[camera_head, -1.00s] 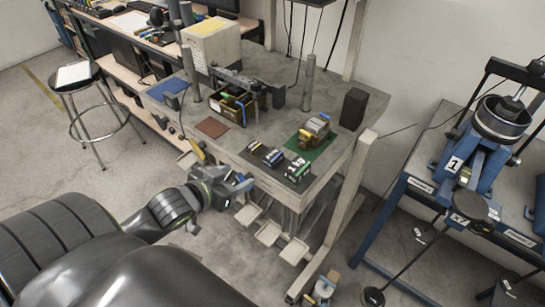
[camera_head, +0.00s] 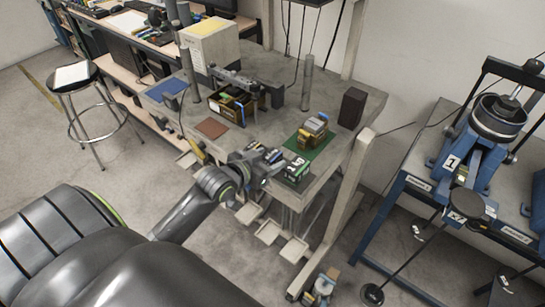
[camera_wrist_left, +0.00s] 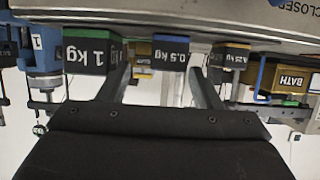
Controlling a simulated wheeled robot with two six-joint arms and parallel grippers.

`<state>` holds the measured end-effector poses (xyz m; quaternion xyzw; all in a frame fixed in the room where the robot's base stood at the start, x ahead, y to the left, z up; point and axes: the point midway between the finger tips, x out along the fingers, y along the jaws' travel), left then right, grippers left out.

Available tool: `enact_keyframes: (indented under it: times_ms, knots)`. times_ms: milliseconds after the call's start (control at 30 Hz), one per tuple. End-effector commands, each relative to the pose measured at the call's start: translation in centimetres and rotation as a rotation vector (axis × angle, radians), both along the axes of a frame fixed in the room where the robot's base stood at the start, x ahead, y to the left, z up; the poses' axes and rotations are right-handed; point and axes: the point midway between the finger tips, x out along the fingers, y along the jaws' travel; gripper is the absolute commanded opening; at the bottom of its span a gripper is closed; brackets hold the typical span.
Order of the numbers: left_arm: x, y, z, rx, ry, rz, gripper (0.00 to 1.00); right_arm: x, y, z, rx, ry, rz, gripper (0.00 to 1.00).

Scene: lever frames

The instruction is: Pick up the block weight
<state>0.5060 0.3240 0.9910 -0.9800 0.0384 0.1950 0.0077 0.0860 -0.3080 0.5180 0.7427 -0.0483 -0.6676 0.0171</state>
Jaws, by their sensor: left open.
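Dark block weights stand in a row near the table's front edge. In the left wrist view there is a 1 kg block with green trim (camera_wrist_left: 90,52), a 0.5 kg block with blue trim (camera_wrist_left: 171,52) and a 0.25 kg block (camera_wrist_left: 231,58). The green-trimmed block also shows in the head view (camera_head: 297,170). My left gripper (camera_head: 270,161) is open at the row and partly hides the other blocks in the head view. In the wrist view its fingers (camera_wrist_left: 161,72) lie either side of the 0.5 kg block, with no visible grip. The task names no particular weight.
Behind the row are a green mat (camera_head: 312,143) with a brown-yellow item, a dark box (camera_head: 352,107), a metal post (camera_head: 307,82) and an open bin (camera_head: 232,105). A blue machine (camera_head: 470,160) stands right.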

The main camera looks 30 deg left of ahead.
Motion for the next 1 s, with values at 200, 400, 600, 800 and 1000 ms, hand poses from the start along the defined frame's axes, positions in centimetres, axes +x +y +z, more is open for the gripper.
enact_keyframes:
  times_ms: [200,400,600,800,1000]
  knots:
    - [1.2,0.1,-0.4,-0.002,0.0,0.001,0.59,0.0,0.0,0.5,0.001,0.0,0.0,0.36]
    - [3.3,0.5,-1.4,-0.002,0.002,0.001,0.59,0.0,0.2,1.3,0.003,0.0,-0.001,0.36]
    - [4.8,0.4,-2.2,-0.001,0.001,0.0,0.59,0.0,0.5,1.5,0.005,0.0,-0.001,0.36]
    - [5.0,0.4,-2.3,0.0,0.0,0.0,0.59,0.0,0.5,1.4,0.005,0.0,-0.001,0.36]
    - [4.9,0.4,-2.3,0.0,0.0,0.0,0.43,0.0,0.4,1.4,0.005,0.0,-0.001,0.36]
